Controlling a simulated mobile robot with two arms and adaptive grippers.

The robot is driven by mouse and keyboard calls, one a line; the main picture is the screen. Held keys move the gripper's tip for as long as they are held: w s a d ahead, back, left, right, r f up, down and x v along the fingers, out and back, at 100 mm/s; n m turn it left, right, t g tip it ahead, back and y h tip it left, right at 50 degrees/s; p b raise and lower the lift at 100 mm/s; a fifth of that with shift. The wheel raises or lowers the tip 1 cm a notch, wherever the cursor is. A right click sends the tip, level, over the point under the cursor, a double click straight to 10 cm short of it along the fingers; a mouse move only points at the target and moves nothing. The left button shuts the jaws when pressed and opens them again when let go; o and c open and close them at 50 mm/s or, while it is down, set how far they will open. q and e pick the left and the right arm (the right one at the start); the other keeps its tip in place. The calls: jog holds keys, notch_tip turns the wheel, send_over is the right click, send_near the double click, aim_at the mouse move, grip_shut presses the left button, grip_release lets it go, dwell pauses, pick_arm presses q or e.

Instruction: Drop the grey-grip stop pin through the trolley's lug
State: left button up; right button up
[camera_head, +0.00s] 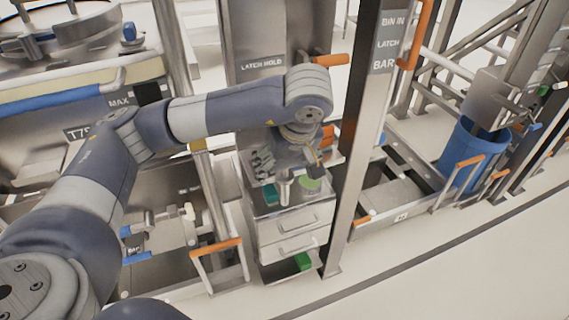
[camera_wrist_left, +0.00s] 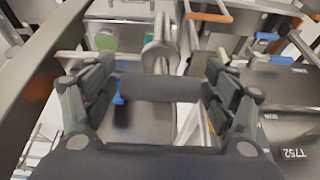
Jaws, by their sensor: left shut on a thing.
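My left gripper (camera_head: 288,165) reaches over the small steel drawer cabinet in the head view. In the left wrist view, my left gripper (camera_wrist_left: 160,88) is shut on a dark grey cylindrical grip, which lies crosswise between the fingers. I take it as the grip of the stop pin (camera_wrist_left: 160,91). A pale metal rod shows below the gripper in the head view and seems to be the pin's shank, pointing down. A low steel trolley with an orange handle (camera_head: 216,246) stands to the left of the cabinet. I cannot make out its lug. My right gripper is not in view.
The drawer cabinet (camera_head: 298,222) has green items on top. A steel post (camera_head: 352,150) rises close to its right. A blue bin (camera_head: 472,152) stands in a frame at the right. Open pale floor (camera_head: 440,270) lies at the lower right.

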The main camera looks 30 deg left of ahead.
pick_arm(q)
jog(key=shift+r+p, duration=4.1)
jog(key=shift+r, duration=1.5)
jog(key=shift+f, duration=0.1)
